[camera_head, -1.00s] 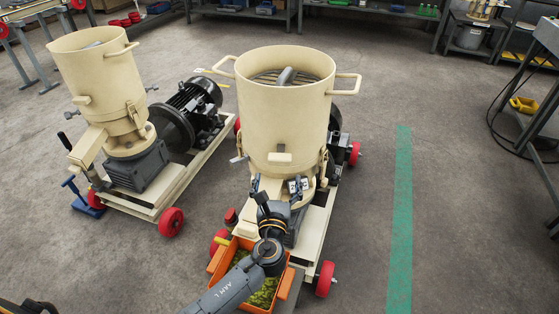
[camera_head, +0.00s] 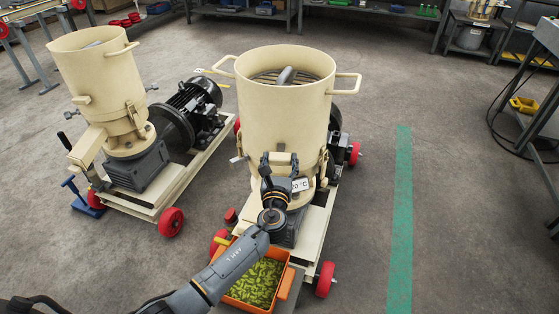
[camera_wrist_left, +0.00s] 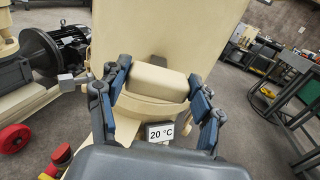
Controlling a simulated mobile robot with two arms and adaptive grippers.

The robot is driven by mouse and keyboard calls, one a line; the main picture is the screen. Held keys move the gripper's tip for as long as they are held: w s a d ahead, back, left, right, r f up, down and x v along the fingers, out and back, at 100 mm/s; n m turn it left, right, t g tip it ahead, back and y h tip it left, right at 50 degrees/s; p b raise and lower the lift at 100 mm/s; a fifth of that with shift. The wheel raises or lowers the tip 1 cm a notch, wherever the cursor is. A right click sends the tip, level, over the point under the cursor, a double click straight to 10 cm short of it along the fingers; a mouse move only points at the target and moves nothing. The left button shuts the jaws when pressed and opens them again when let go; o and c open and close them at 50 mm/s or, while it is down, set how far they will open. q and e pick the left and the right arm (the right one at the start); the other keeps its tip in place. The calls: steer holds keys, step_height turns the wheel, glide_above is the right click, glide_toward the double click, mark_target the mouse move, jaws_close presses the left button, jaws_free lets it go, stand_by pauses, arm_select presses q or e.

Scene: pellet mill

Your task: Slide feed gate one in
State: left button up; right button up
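The nearer cream hopper (camera_head: 285,110) has a cream block-shaped handle on its lower front, which I take to be the handle of feed gate one. In the left wrist view this handle (camera_wrist_left: 158,80) lies between the two blue-padded fingers. My left gripper (camera_head: 279,160) is open, with one finger on each side of the handle. A narrow gap seems to show at the right finger; contact on the left is unclear. How far the gate sits in or out is hidden. My right gripper is not in view.
An orange bin of green pellets (camera_head: 290,283) stands under my left arm. A second mill with a similar hopper (camera_head: 95,72) stands to the left. Floor to the right is clear around a green stripe (camera_head: 401,220).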

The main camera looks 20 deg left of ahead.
mark_target(281, 153)
arm_select(q)
steer(key=c, duration=0.9)
steer(key=shift+o, duration=0.2)
steer(key=b+x, duration=0.1)
steer(key=x, duration=0.3)
steer(key=shift+w, duration=0.15)
steer(key=shift+r, duration=0.15)
steer(key=o, duration=1.7)
steer(key=shift+w, duration=0.1)
